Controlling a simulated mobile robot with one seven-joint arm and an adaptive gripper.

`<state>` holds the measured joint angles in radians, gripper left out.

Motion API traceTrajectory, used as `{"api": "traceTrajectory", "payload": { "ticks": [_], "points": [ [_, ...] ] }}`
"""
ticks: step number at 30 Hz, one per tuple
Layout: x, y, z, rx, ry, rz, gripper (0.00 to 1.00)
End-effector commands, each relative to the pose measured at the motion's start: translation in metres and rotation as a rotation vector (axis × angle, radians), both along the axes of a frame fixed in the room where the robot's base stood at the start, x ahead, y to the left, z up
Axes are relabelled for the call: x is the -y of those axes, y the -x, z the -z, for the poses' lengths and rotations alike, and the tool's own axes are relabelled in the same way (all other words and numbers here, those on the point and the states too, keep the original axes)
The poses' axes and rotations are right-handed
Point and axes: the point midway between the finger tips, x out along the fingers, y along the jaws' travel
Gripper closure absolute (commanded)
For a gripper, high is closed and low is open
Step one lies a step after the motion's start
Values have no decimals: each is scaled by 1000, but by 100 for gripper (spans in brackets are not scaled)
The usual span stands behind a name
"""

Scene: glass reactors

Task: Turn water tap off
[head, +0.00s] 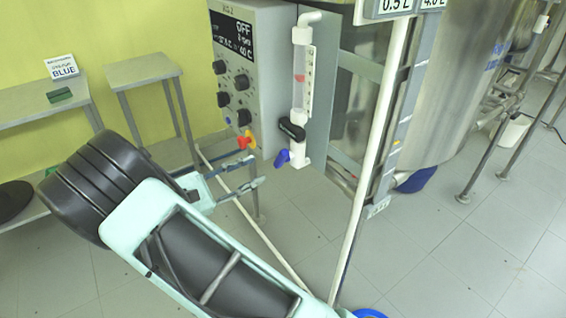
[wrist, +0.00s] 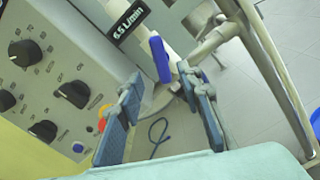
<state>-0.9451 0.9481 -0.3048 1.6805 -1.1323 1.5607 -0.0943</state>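The water tap has a blue handle (head: 282,158) at the bottom of a white vertical flow tube (head: 301,90) in the head view. In the wrist view the blue handle (wrist: 160,60) stands upright just beyond the space between my fingertips, beside a "6.5 L/min" label. My gripper (head: 255,173) is open and empty, to the left of and slightly below the handle in the head view. In the wrist view my gripper's (wrist: 159,80) two blue-padded fingers are spread apart, and I see no contact with the handle.
A grey control box (head: 240,75) with black knobs, a display reading OFF and a red-yellow knob (head: 246,140) is left of the tube. A black clamp or knob (head: 291,130) sits above the handle. A white pole (head: 372,140) and steel tank (head: 450,90) stand to the right.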

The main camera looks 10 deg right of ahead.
Motion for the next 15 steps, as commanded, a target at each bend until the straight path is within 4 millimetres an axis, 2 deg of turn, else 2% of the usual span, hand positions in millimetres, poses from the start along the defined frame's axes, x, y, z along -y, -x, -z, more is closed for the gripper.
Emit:
{"api": "traceTrajectory", "payload": {
  "ticks": [9, 15],
  "points": [
    [57, -22, 1, -3, -1, 6, 67],
    [80, -32, 0, -1, -1, 5, 67]
  ]
}}
